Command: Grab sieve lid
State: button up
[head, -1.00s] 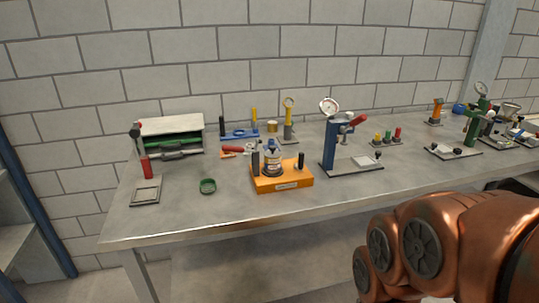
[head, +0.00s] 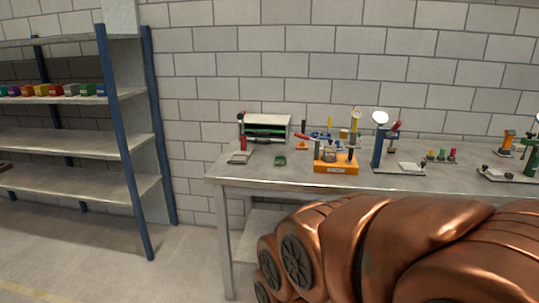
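I cannot make out a sieve lid for certain. My copper-coloured arm fills the lower right and hides part of the bench front. My gripper is out of view.
A small rack with a green interior (head: 266,128) stands at the back left of the bench. A blue press with a dial (head: 379,145) stands right of the orange base. A blue-posted shelf (head: 88,142) with several coloured boxes is at the left, with open floor before it.

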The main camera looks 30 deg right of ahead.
aim_at(331, 145)
jog(key=u, duration=0.75)
jog(key=i, duration=1.7)
jog(key=z, duration=1.3)
jog(key=i, duration=0.85)
jog(key=z, duration=1.3)
jog(key=i, duration=0.75)
